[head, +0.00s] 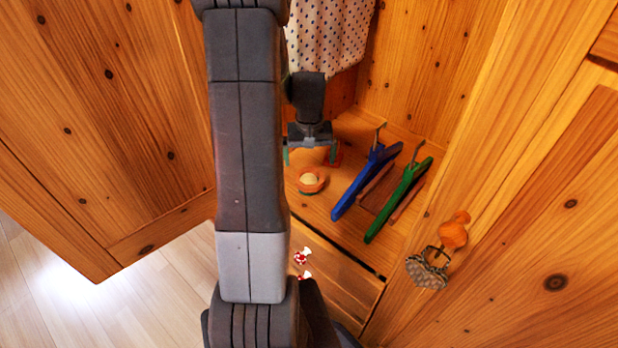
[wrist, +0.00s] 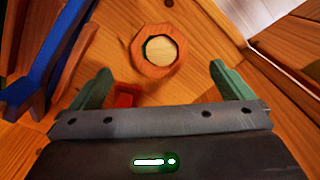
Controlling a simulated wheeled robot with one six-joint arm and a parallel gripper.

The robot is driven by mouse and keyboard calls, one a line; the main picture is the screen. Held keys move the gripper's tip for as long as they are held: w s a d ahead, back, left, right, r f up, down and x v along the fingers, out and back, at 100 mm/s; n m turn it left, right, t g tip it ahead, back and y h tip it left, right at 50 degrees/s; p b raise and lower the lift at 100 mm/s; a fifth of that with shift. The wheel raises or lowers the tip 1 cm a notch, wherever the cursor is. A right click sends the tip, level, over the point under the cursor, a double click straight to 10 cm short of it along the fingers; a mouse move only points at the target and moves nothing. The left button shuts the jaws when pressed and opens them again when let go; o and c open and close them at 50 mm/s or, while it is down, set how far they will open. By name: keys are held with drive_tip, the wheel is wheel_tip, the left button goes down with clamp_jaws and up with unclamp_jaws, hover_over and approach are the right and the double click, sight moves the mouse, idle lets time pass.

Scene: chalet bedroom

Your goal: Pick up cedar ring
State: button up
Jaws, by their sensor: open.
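The cedar ring (head: 300,182) is an orange-brown, many-sided ring with a pale middle, lying flat on the wooden wardrobe floor. In the wrist view the cedar ring (wrist: 142,64) lies ahead of the fingers, roughly midway between them, with dark green along its inner left edge. My gripper (head: 310,157) is open, its two green fingers spread apart above the wardrobe floor, behind the ring in the head view. In the wrist view my gripper (wrist: 160,72) has nothing between its fingers that it touches. I cannot tell its exact height over the floor.
A small red object (wrist: 127,97) lies near the left finger in the wrist view. Blue (head: 364,183) and green (head: 398,200) hangers lie right of the ring. A spotted garment (head: 328,35) hangs behind. Red-and-white pieces (head: 301,256) lie in front. An orange ornament (head: 453,233) is at the right.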

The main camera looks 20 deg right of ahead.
sight(310, 181)
wheel_tip(310, 181, down, 8)
drive_tip(key=shift+r, duration=0.1)
idle(0.4)
drive_tip(key=c, duration=1)
drive_tip(key=shift+r, duration=0.1)
